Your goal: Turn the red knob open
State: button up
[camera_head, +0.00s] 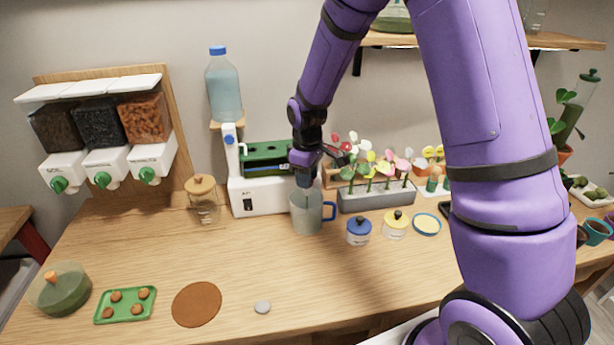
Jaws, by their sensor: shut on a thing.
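The white dispenser (262,198) with a green unit (268,157) on top stands at the back of the counter, left of my gripper. My gripper (306,172) points down at the dispenser's right side, just above a clear jug (307,212) with a blue handle. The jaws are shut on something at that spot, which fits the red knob. The knob itself is hidden behind my gripper and wrist, so its turn angle cannot be seen. I cannot tell whether any liquid flows into the jug.
Several flowers fill a grey planter (376,198) to the right. Blue-lidded (359,232) and yellow-lidded (396,225) jars stand in front. A lidded glass jar (203,203) stands left. The front middle counter is mostly clear.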

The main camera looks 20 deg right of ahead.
jog(key=m, duration=0.5)
jog(key=shift+m, duration=0.3)
jog(key=m, duration=0.5)
jog(key=shift+m, duration=0.4)
jog(key=o, duration=0.9)
jog(key=shift+r, duration=0.15)
notch_tip(320, 180, up, 11)
jog(key=shift+f, duration=0.2)
jog(key=shift+r, duration=0.1)
